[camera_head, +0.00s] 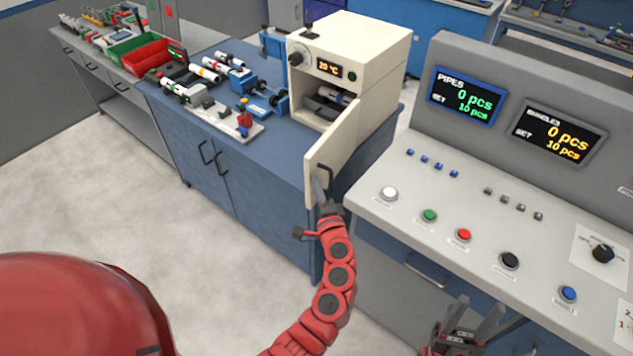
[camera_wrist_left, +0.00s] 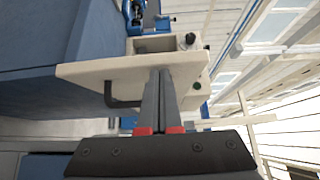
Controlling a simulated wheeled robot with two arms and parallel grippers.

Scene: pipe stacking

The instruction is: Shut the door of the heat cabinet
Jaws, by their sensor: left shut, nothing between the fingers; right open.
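The cream heat cabinet (camera_head: 352,50) stands on the blue workbench, with a lit temperature display on its front. Its door (camera_head: 327,152) is swung open toward me, and pipe parts (camera_head: 334,96) show inside. My left gripper (camera_head: 317,186) is shut and empty at the door's lower part, by the dark handle (camera_head: 328,173). In the left wrist view the shut fingers (camera_wrist_left: 160,74) reach over the door panel (camera_wrist_left: 88,74), beside the dark handle (camera_wrist_left: 118,97); I cannot tell whether they touch it. My right gripper (camera_head: 483,310) is open and empty at the bottom edge.
A grey control desk (camera_head: 377,212) with buttons and two screens stands right of the cabinet, close to my left arm. On the blue bench (camera_head: 290,155) are a fixture plate (camera_head: 212,115) and several pipes (camera_head: 207,74). Red and green bins (camera_head: 140,62) stand at the far left. The floor at left is clear.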

